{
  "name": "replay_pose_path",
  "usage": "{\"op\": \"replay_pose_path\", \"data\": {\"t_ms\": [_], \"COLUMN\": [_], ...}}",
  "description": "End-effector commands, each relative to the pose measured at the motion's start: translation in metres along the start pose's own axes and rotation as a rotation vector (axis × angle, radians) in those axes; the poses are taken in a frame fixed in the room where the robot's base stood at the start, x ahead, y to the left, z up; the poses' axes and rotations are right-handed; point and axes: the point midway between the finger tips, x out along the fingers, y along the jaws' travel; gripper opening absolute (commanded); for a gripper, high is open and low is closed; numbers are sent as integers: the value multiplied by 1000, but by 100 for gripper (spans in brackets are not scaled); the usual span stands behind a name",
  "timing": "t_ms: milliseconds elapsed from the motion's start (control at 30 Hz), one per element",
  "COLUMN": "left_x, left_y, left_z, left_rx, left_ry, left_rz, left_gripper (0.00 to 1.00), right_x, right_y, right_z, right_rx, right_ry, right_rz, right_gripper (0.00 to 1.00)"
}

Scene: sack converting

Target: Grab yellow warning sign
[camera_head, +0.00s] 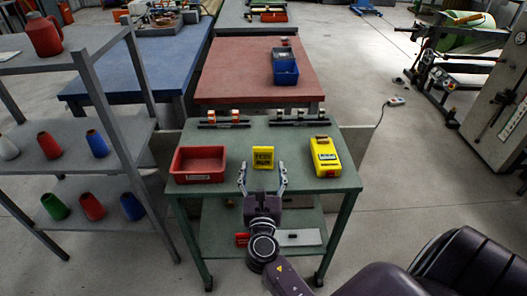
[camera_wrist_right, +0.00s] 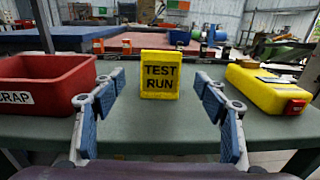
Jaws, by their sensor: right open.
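The yellow warning sign (camera_head: 263,157) stands upright on the green table (camera_head: 283,183), between the red bin and the yellow case. In the right wrist view the sign (camera_wrist_right: 160,75) reads "TEST RUN" and lies straight ahead, centred between the fingers. My right gripper (camera_head: 263,178) is open at the table's front side, with its two fingers spread wide. The right wrist view also shows the open fingers (camera_wrist_right: 161,85), with the sign beyond their tips and nothing held. My left gripper is not in view.
A red bin (camera_head: 199,176) labelled "SCRAP" stands left of the sign. A yellow case (camera_head: 325,156) lies to the right. Two dark racks with small items line the table's back edge. A grey shelf (camera_head: 131,139) with coloured cones stands at the left.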

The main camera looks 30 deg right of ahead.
Motion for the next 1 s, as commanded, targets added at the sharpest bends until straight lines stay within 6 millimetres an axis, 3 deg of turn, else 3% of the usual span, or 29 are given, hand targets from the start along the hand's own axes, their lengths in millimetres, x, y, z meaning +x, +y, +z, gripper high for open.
{"op": "replay_pose_path", "data": {"t_ms": [167, 400, 500, 867, 1000], "left_x": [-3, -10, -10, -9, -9], "left_y": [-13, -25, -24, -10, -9], "left_z": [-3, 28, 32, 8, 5], "left_rx": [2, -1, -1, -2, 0], "left_ry": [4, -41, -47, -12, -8], "left_rz": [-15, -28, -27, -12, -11], "left_gripper": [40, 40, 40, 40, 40], "right_x": [19, 51, 65, 76, 76], "right_y": [0, -2, -2, -2, -2], "right_z": [1, 2, 0, -1, -1], "right_rx": [1, 1, 2, 3, 3], "right_ry": [0, 0, 1, 2, 2], "right_rz": [1, 0, 0, 1, 1], "right_gripper": [67, 67, 67, 67, 52]}}
